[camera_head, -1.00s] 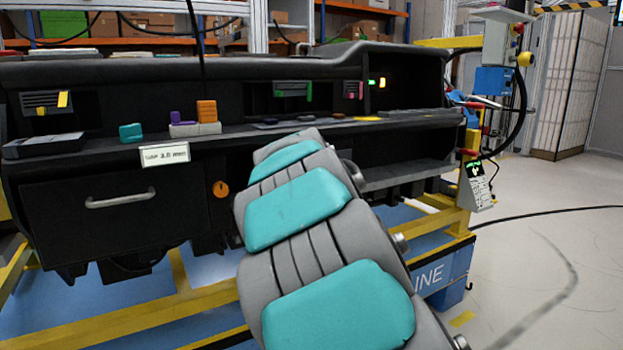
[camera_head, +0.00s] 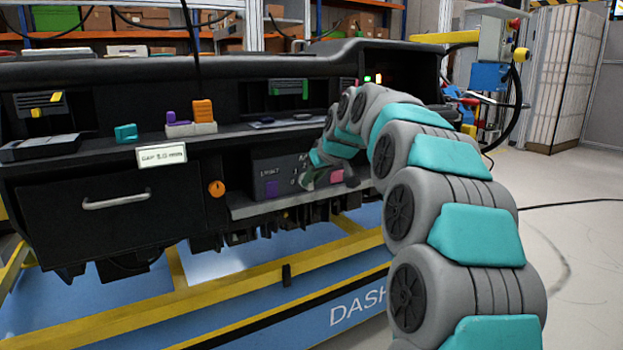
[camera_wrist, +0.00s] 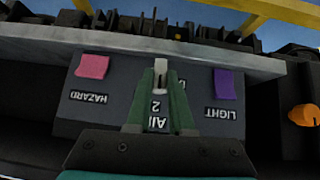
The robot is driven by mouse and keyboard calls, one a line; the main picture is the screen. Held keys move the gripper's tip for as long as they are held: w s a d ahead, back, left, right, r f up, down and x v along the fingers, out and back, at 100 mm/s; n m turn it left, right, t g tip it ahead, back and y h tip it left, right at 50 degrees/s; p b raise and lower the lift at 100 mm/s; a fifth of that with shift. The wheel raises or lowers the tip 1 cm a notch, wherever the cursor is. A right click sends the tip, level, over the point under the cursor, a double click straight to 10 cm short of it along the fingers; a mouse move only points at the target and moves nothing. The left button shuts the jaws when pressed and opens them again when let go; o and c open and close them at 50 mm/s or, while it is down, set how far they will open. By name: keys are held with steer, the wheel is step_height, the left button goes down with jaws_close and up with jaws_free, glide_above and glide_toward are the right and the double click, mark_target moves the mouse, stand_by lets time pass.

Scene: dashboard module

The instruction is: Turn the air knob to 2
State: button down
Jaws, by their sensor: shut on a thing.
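The air knob (camera_wrist: 160,68) shows as a small pale grey piece in the middle of the dark control panel (camera_wrist: 112,92), in the upside-down wrist view. My gripper (camera_wrist: 160,64) has its green fingers closed on the knob from both sides. The fingers hide most of the knob and part of the scale, so its pointing direction cannot be read. The label AIR and a digit 2 show between the fingers. In the head view my gripper (camera_head: 308,179) reaches the front of the panel, and my arm covers part of it.
A purple LIGHT switch (camera_wrist: 224,84) and a pink HAZARD switch (camera_wrist: 93,66) flank the knob. A grey ledge (camera_head: 272,205) runs just below the panel. An orange knob (camera_head: 216,188) and a drawer handle (camera_head: 116,201) lie to the left.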

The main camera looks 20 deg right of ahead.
steer(key=shift+y, duration=0.3)
stand_by(0.4)
steer(key=c, duration=0.8)
jaws_free()
steer(key=shift+d+r, duration=0.1)
steer(key=v, duration=0.7)
steer(key=shift+s+r+b, duration=0.2)
steer(key=shift+b, duration=0.15)
